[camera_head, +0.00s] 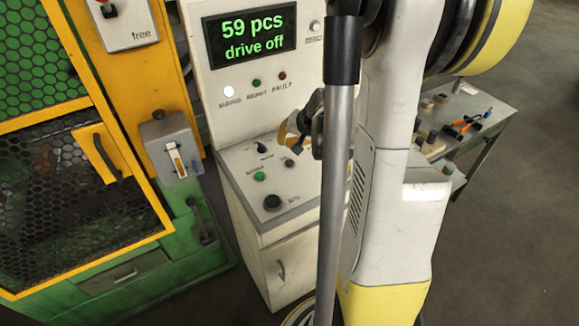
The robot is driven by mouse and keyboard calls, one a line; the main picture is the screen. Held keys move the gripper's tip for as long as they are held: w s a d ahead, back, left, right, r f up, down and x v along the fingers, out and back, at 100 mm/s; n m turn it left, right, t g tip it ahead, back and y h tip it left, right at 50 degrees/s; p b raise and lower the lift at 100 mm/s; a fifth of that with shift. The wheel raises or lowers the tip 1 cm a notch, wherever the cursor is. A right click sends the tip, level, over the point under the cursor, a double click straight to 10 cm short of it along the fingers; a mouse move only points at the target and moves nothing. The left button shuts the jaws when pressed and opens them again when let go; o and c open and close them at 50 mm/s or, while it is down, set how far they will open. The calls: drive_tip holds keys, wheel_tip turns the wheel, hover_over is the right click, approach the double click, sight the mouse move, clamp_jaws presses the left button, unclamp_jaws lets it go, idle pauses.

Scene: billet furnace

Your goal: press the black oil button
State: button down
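A control cabinet (222,152) stands in the middle, with a sloped panel. A large round black button (272,202) sits near the panel's front edge; the small label beside it is too small to read. A green button (259,176) and small black switches (262,147) are farther back on the panel. My gripper (291,138) is above the right rear part of the panel, behind and to the right of the black button and apart from it. It is partly hidden by a grey pole, and its finger opening does not show clearly.
A display (249,37) reads "59 pcs drive off", with indicator lamps below. A green and yellow machine with a mesh door (70,190) stands left. A grey box with a lever (170,148) is mounted on it. A table with tools (475,115) stands right; floor is clear at lower right.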

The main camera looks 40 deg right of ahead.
sight(286, 160)
drive_tip(key=shift+f+b, duration=1.55)
drive_tip(key=shift+f, duration=0.75)
drive_tip(key=shift+f, duration=0.1)
drive_tip(key=shift+f+b, duration=0.35)
drive_tip(key=shift+b, duration=0.1)
drive_tip(key=shift+f+b, duration=0.4)
drive_tip(key=shift+b, duration=0.05)
drive_tip(key=shift+r, duration=0.1)
drive_tip(key=shift+r+p, duration=0.65)
drive_tip(key=shift+r, duration=0.1)
wheel_tip(286, 160, up, 5)
drive_tip(key=p, duration=0.4)
drive_tip(key=shift+r, duration=0.1)
